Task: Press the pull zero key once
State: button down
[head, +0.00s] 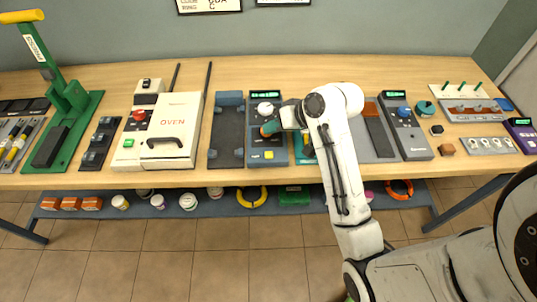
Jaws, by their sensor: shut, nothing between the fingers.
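A blue-grey device (254,146) stands at the middle of the bench, with a small lit display (265,94) at its top and a white knob (265,108) below that. The lettering is too small to read, so I cannot tell which key is pull zero. My gripper (268,129) is shut and empty, over this device between the knob and the yellow key. I cannot tell whether it touches the panel. My arm hides part of the area to the right.
A dark two-block fixture (227,130) stands close on the left, beside the white oven (172,130). Another device (405,125) with a display and blue knob stands right of my arm. A green press (75,110) is at far left. Bare wood (300,68) runs along the back.

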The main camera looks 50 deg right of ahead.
jog(key=b, duration=0.7)
send_over(272, 155)
notch_tip(272, 155, down, 6)
jog(key=shift+f, duration=1.15)
dwell(0.7)
jog(key=shift+d+f, duration=0.1)
jog(key=shift+f, duration=0.3)
jog(key=shift+f, duration=0.45)
dwell(0.8)
jog(key=shift+r, duration=0.15)
jog(key=shift+r+p, duration=0.75)
jog(key=shift+p, duration=0.2)
